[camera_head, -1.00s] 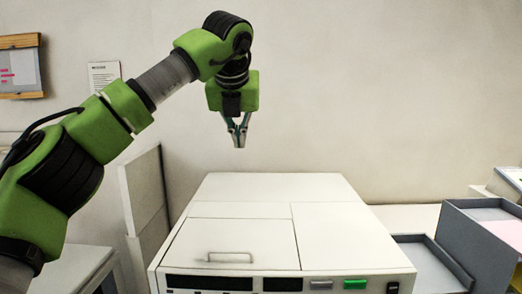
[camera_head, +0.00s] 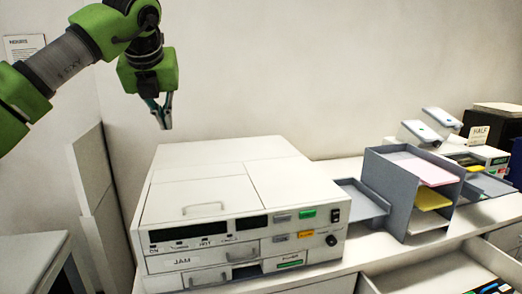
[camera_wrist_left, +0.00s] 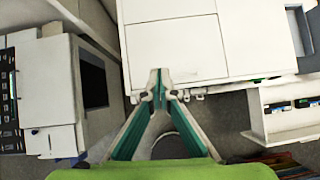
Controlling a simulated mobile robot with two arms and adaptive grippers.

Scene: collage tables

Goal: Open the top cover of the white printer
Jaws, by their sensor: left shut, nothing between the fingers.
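The white printer (camera_head: 240,232) stands on a white counter in the head view. Its top cover (camera_head: 196,198), with a thin bar handle (camera_head: 203,208) near the front edge, lies flat and closed. My left gripper (camera_head: 163,124) is shut and empty, pointing down above the back left of the printer, clear of it. In the left wrist view its fingertips (camera_wrist_left: 160,74) meet in front of white panels of the printer (camera_wrist_left: 200,45); the cover handle is not clear there. My right gripper is in neither view.
A grey sorter (camera_head: 387,190) with coloured paper stands right of the printer, beside a grey tray (camera_head: 358,200). An open drawer (camera_head: 440,272) juts out at the lower right. Grey panels (camera_head: 92,180) stand close on the left.

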